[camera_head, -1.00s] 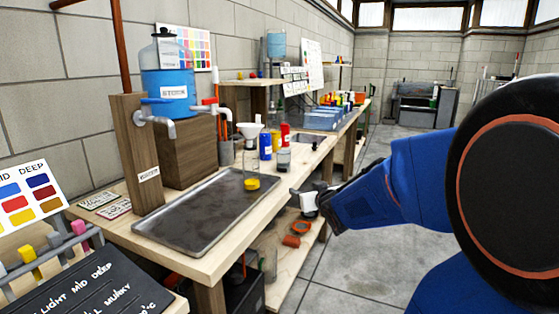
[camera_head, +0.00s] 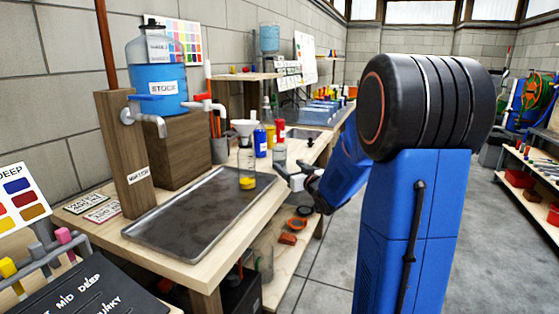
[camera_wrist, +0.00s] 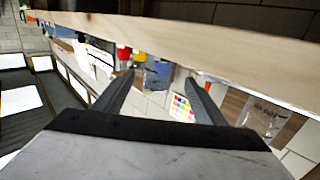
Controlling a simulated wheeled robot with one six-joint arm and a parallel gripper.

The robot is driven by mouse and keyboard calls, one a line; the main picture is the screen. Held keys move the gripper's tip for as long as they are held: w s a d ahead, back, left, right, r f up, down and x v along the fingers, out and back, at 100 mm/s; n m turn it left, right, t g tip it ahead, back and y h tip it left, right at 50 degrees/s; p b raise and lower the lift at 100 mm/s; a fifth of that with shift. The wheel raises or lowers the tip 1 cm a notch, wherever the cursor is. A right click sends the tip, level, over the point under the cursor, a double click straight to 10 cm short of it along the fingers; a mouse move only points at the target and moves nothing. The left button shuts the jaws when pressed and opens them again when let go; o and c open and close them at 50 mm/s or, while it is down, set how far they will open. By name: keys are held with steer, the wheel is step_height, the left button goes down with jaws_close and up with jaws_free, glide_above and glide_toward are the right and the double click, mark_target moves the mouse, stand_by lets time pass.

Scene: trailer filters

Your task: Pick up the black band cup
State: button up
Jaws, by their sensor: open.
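A clear cup (camera_head: 279,154) with a darker lower part stands on the wooden bench beyond the tray. A second clear cup (camera_head: 247,170) with yellow at its bottom stands on the metal tray. I cannot make out for sure which one bears a black band. My gripper (camera_head: 294,178) is at the bench's front edge, to the right of both cups and apart from them. In the wrist view my gripper (camera_wrist: 160,76) has its two fingers apart with nothing between them. A clear vessel (camera_wrist: 262,118) shows there at the right, blurred.
The bench edge (camera_wrist: 190,38) crosses the top of the wrist view, close to the fingers. The metal tray (camera_head: 165,243) lies on the bench. Blue (camera_head: 260,142) and red (camera_head: 280,128) bottles stand behind the cups. Rings (camera_head: 297,223) lie on the lower shelf.

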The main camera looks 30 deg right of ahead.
mark_target(283, 161)
steer(key=shift+w+d, duration=0.2)
steer(key=shift+w, duration=2.15)
steer(key=shift+w+d, duration=0.15)
steer(key=shift+w, duration=2.2)
steer(key=c, duration=1.3)
